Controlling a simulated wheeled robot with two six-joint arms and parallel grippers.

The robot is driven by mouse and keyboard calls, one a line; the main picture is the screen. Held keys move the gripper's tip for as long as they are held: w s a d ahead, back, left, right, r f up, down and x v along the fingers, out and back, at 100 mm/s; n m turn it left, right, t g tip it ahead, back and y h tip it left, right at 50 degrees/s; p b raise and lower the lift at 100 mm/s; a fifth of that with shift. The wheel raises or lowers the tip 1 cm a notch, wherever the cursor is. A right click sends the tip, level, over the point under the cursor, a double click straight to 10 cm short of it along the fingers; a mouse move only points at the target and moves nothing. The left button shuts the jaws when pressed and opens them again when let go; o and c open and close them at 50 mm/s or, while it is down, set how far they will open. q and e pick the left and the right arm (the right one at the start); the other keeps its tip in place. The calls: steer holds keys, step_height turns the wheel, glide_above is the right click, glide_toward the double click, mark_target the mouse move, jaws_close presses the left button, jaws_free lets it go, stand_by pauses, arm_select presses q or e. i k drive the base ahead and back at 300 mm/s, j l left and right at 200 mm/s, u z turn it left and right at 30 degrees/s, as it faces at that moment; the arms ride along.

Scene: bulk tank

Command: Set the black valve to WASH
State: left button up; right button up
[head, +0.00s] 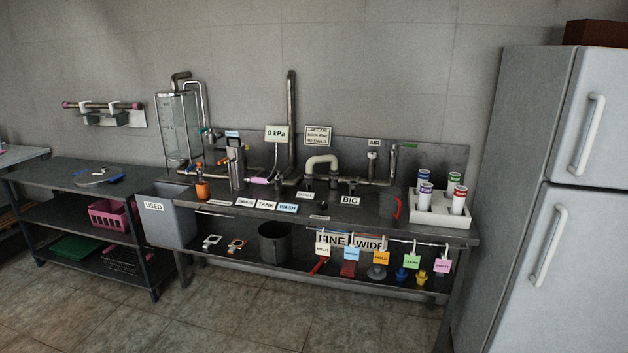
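A dark metal bench (458,238) against the wall carries pipework. Along its front edge lie the labels DRAIN (244,202), TANK (266,204) and WASH (287,207), from left to right. Pipes and fittings stand behind these labels, with a pink fitting (258,181) among them. I cannot pick out the black valve or its handle for certain against the dark bench and pipes, so its setting cannot be read. Neither of my grippers is in the head view.
A clear cylinder tank (178,128) stands at the left, above a grey bin (168,222) marked USED. A white crate of bottles (437,217) is at the bench's right end. Coloured tags hang along the front. A fridge (545,220) closes the right side. The floor in front is clear.

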mark_target(273, 177)
steer(key=i+u, duration=0.1)
steer(key=i, duration=0.35)
steer(key=i+l+u, duration=0.15)
steer(key=i, duration=0.3)
steer(key=i+l+u, duration=0.1)
steer(key=i, duration=0.35)
steer(key=i+l+u, duration=0.1)
steer(key=i, duration=0.35)
steer(key=i+l+u, duration=0.15)
steer(key=i, duration=0.25)
steer(key=i+l, duration=0.05)
steer(key=l, duration=0.05)
